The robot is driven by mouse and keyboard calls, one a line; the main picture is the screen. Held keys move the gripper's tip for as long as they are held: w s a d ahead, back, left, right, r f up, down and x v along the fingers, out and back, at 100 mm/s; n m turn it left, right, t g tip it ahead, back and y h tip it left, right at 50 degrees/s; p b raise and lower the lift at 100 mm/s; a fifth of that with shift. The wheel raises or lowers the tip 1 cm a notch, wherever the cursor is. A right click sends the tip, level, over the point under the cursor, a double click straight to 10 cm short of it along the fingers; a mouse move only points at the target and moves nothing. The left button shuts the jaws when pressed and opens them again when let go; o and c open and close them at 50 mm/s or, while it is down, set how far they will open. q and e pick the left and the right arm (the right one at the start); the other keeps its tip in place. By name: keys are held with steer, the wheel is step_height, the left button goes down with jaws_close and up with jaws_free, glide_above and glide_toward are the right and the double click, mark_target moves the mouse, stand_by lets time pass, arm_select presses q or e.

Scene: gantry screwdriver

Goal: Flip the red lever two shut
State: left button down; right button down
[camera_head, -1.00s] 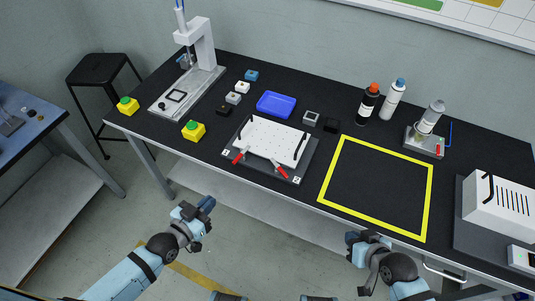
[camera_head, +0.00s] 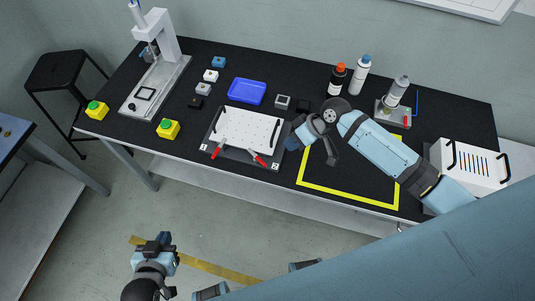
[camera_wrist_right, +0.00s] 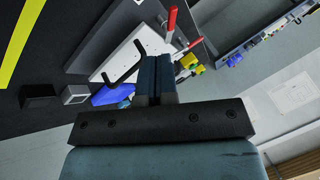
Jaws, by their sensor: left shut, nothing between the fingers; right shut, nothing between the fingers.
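A white plate (camera_head: 240,128) lies on a dark fixture base with two red-handled clamps at its front edge. Red lever two (camera_head: 259,160) is the right one, beside the marked corner; its red handle points outward to the front right. It also shows at the top of the right wrist view (camera_wrist_right: 172,18). The other red lever (camera_head: 216,151) is at the front left. My right gripper (camera_head: 291,142) is shut and empty above the fixture's right edge, apart from lever two. Its shut fingers show in the right wrist view (camera_wrist_right: 157,75). My left gripper (camera_head: 158,243) is shut and empty, over the floor.
A blue tray (camera_head: 247,91) and small grey and black blocks stand behind the fixture. Yellow button boxes (camera_head: 168,129) are to the left. Bottles (camera_head: 358,75) stand at the back right. A yellow taped square (camera_head: 350,196) lies under my right arm.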

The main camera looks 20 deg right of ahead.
mark_target(257, 158)
steer(key=x, duration=1)
steer(key=shift+p, duration=0.3)
steer(key=shift+s+m+p, duration=0.15)
steer(key=shift+m+p, duration=0.15)
steer(key=shift+p, duration=0.05)
